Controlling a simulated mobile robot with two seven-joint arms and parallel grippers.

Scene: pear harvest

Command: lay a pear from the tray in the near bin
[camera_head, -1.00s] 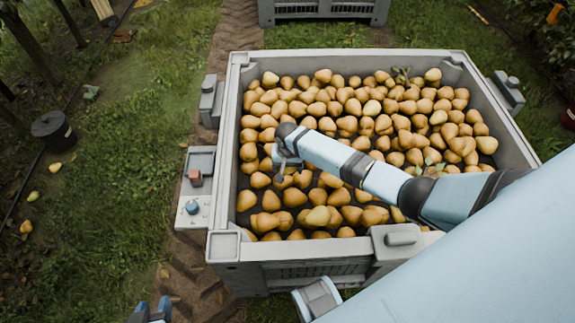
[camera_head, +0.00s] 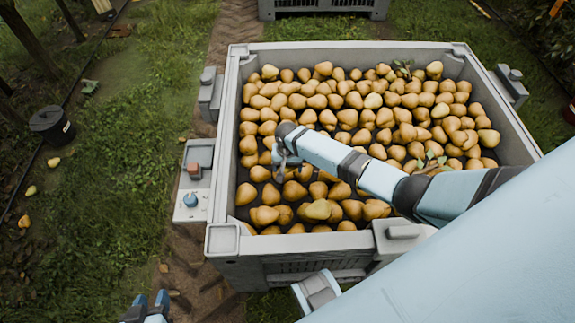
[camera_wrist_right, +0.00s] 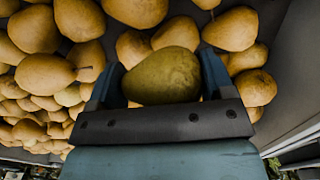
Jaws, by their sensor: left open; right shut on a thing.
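The near bin (camera_head: 228,140) is a large grey crate holding many yellow-brown pears. My right arm reaches over its right wall, and my right gripper (camera_head: 281,172) is low over the pears in the left part of the bin. In the right wrist view, this gripper (camera_wrist_right: 160,88) is shut on a greenish pear (camera_wrist_right: 163,75), with a finger on each side. Other pears lie close around and beyond it; I cannot tell whether it touches them. My left gripper (camera_head: 150,308) is open and seemingly empty at the bottom left, outside the bin. I cannot make out the tray with certainty.
The bin's grey inner wall (camera_wrist_right: 295,85) is close on the right in the wrist view. A pale panel with a blue knob (camera_head: 190,203) is outside the bin's left wall. A second bin (camera_head: 325,10) stands far back, and a dark bucket (camera_head: 52,126) is on the grass.

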